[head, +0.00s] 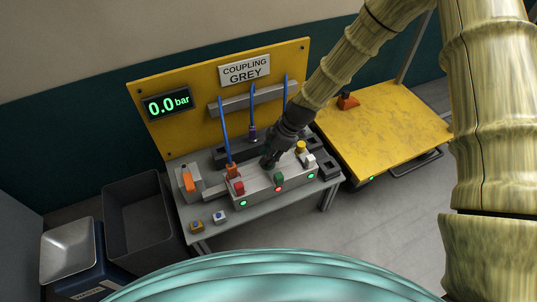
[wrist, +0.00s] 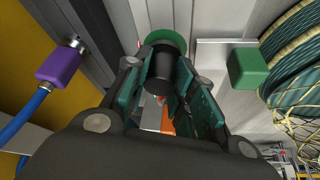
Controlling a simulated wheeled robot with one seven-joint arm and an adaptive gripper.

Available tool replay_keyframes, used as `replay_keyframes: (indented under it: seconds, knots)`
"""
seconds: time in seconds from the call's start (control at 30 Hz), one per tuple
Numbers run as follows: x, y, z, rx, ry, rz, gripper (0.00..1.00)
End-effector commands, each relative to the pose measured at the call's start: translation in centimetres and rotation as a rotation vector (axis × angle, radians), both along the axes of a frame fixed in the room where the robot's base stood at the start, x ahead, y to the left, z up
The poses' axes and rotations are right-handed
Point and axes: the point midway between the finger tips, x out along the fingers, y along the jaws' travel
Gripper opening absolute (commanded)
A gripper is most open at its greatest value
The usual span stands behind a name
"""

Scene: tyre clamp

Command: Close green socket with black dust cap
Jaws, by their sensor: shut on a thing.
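My gripper (head: 269,158) is low over the grey socket block on the bench. In the wrist view my gripper (wrist: 164,75) has its fingers closed on the sides of a black cylinder, the dust cap (wrist: 161,58). A green ring, the green socket (wrist: 165,37), shows just past the cap's far end, in line with it. I cannot tell whether the cap touches or is seated on the ring. In the head view my gripper hides the cap and the socket.
A green cube (head: 279,178) stands on the block's front; it also shows in the wrist view (wrist: 247,68). Red (head: 238,188), white and yellow (head: 300,147) pieces stand nearby. Orange (head: 232,170) and purple (head: 253,132) connectors carry blue hoses. The panel display (head: 167,104) reads 0.0 bar.

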Motion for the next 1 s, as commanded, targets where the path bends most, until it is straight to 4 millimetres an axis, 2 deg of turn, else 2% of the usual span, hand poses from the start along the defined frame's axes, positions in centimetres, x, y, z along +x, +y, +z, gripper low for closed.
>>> replay_keyframes:
  seconds: [0.97,1.0]
  knots:
    - [0.01,0.00,-0.82,0.000,0.000,0.000,0.05]
    - [0.01,0.00,-0.82,0.000,0.000,0.000,0.33]
